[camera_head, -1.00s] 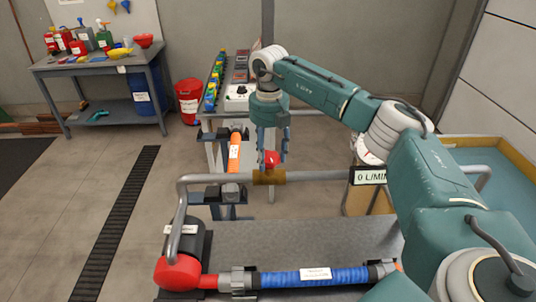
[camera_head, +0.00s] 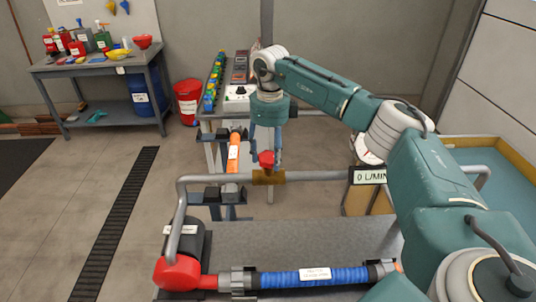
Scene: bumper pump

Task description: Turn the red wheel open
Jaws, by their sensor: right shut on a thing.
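The small red wheel (camera_head: 266,159) sits on top of a brass valve body (camera_head: 268,177) in the grey horizontal pipe (camera_head: 318,176). My right gripper (camera_head: 266,152) points straight down over the valve from above. Its fingers stand on either side of the red wheel and are shut on it. The gripper hides part of the wheel, so its turn angle cannot be read. A display on the pipe (camera_head: 369,175) reads "0 L/MIN". My left gripper is not in view.
A rack with colored parts (camera_head: 214,80) stands behind the valve. A red bucket (camera_head: 188,101) and a workbench (camera_head: 95,64) are at the back left.

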